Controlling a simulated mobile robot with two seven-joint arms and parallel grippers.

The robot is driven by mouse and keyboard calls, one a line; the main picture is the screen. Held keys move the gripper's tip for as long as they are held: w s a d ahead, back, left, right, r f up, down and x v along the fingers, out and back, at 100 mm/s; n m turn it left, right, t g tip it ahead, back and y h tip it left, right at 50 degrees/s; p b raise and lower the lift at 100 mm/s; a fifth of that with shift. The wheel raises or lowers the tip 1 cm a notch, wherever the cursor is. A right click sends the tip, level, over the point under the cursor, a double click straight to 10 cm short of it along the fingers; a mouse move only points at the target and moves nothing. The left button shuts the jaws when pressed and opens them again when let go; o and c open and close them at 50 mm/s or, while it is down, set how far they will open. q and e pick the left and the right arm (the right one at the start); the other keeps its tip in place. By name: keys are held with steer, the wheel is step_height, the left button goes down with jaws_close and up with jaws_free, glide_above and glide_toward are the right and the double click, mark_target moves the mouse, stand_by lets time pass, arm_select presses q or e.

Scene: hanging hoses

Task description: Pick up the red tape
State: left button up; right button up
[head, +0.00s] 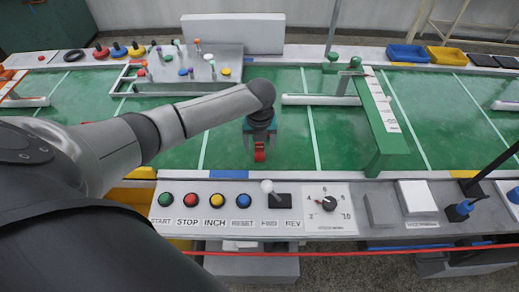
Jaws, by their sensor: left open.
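The red tape (260,151) is a small red roll-like thing low in the middle of the head view, over the green work surface (230,150). My left arm comes in from the left and bends down to my left gripper (260,143), which is open. The gripper is directly at the tape, pointing down, and its body hides the far part of the tape. I cannot tell whether the fingers touch it. My right gripper is not in view.
A control panel with coloured buttons (205,200) and a dial (329,203) lies along the near edge. A green beam (385,130) stands right of the gripper. A grey plate with coloured knobs (200,62) is at the back left. Blue (407,53) and yellow (447,55) bins sit behind.

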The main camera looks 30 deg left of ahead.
mark_target(259, 143)
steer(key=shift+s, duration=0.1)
arm_select(q)
steer(key=c, duration=0.3)
jaws_close()
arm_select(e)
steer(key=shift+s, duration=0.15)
arm_select(q)
steer(key=shift+r, duration=0.15)
step_height(259, 143, up, 20)
steer(key=p, duration=0.4)
steer(key=shift+p, duration=0.3)
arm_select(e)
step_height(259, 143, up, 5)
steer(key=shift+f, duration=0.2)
